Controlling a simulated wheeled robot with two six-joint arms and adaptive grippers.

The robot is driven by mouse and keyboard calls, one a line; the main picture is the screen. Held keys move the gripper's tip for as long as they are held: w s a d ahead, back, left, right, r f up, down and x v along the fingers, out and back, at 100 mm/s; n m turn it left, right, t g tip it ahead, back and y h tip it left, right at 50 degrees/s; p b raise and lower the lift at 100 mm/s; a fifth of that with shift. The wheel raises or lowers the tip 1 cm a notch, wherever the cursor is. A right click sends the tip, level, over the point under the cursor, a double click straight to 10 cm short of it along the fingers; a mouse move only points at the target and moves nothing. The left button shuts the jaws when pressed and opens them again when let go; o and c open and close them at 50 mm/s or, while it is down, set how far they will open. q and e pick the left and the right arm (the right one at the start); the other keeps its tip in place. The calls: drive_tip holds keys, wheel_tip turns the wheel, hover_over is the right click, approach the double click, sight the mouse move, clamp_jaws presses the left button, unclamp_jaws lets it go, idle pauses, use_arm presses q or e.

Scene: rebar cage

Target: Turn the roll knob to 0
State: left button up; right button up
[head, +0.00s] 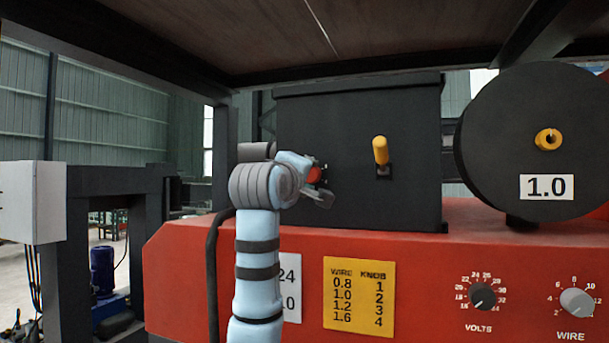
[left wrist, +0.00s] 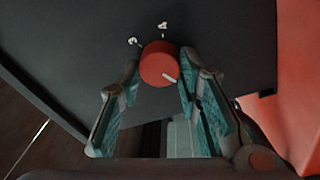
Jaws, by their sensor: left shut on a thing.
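The red round knob (head: 314,175), which I take to be the roll knob, sits on the front of the dark box, left of the yellow lever. In the left wrist view the knob (left wrist: 158,62) shows a pale pointer line toward the picture's lower right. Two small white marks beside it, above and upper left, are too small to read surely. My left gripper (head: 318,186) is at the knob, and in the left wrist view its fingers (left wrist: 160,78) are shut on the knob's two sides. The other scale marks are hidden. My right gripper is not in view.
The dark box (head: 342,110) carries a yellow lever (head: 380,150). A spool (head: 528,100) marked 1.0 stands at right. A yellow wire/knob chart (head: 358,297), a volts dial (head: 482,296) and a wire dial (head: 577,301) are on the red front. A dark panel (head: 330,35) hangs overhead.

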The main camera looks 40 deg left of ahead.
use_arm(q)
drive_tip(key=o, duration=1)
drive_tip(key=shift+o, duration=0.8)
drive_tip(key=shift+w, duration=0.25)
drive_tip(key=v, duration=1.2)
